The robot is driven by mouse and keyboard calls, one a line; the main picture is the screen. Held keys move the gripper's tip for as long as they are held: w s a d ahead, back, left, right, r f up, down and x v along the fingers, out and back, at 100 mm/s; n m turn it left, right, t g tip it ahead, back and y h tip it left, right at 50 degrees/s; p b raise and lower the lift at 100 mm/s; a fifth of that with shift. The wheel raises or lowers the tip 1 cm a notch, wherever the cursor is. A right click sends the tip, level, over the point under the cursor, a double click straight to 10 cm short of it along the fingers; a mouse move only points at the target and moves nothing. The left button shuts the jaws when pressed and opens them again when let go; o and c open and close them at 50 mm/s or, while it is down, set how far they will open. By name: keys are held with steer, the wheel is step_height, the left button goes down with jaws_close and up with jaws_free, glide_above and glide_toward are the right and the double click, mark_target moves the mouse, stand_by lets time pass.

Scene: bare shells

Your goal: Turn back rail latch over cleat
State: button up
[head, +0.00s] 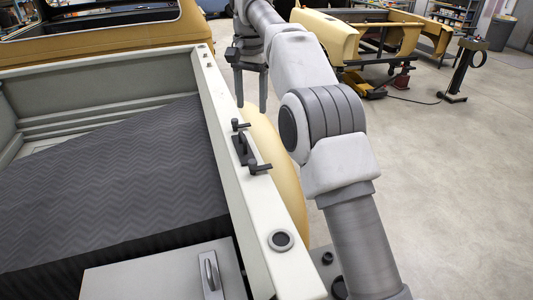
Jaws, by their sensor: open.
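A pale rail (222,112) runs along the right side of the truck bed. On it sits a dark cleat (241,147) on a narrow plate. A small dark latch (240,125) is at the cleat's far end, its arm pointing right. A second dark latch (259,168) is at the near end, its arm also pointing right, away from the cleat. My gripper (251,106) points down with its fingers apart and nothing between them. It appears beyond the far latch, near the rail's outer edge; its exact height is unclear.
A dark ribbed cover (110,170) fills much of the bed. A grey box lid with a handle (165,278) lies at the near end. A round dark fitting (281,240) is on the near rail.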

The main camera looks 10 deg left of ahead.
mark_target(253, 161)
steer(key=f+b, duration=0.2)
steer(key=f, duration=0.7)
steer(key=f+b, duration=0.2)
steer(key=f, duration=0.7)
steer(key=shift+w+a+f, duration=0.15)
steer(key=shift+w+f, duration=0.05)
steer(key=shift+c, duration=0.2)
jaws_close()
